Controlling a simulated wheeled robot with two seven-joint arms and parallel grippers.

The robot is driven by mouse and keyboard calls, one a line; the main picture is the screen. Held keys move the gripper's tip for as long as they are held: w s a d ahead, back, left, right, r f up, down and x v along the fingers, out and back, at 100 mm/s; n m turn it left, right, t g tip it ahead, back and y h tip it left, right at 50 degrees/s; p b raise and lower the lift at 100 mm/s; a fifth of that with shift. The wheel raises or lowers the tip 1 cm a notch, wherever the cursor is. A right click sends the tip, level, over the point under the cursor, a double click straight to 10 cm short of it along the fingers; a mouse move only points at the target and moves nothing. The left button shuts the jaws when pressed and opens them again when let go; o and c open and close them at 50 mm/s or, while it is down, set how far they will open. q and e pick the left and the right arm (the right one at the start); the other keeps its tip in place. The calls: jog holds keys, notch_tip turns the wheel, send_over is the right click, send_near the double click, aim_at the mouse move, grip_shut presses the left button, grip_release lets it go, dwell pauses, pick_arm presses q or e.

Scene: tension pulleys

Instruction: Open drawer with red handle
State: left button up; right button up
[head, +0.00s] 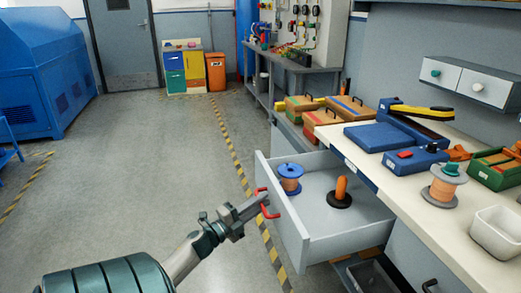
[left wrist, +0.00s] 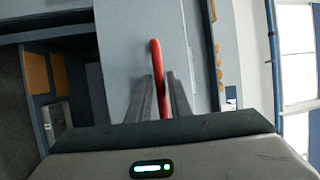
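The drawer (head: 350,236) under the workbench is pulled well out. Its red handle (head: 269,210) is on the drawer's front face. My left gripper (head: 260,198) is at this handle. In the left wrist view the red handle (left wrist: 156,58) runs between the two fingers (left wrist: 160,95), which look closed on it. Inside the drawer, a blue-ended spool with copper-coloured winding (head: 290,178) and an orange peg on a black base (head: 340,190) stand upright. My right gripper is not in view.
The workbench top (head: 405,185) at right carries a blue lever tool (head: 380,135), a spool (head: 443,187) and a white bin (head: 497,232). A two-drawer white unit (head: 470,82) hangs above. The floor (head: 150,170) to the left is clear.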

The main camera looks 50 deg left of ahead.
pick_arm(q)
jog(key=s+f+b, duration=0.1)
jog(key=s+f, duration=0.2)
jog(key=s, duration=1.4)
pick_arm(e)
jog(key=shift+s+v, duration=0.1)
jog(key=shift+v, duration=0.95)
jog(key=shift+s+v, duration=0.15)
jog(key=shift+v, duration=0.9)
pick_arm(q)
jog(key=shift+s, duration=0.1)
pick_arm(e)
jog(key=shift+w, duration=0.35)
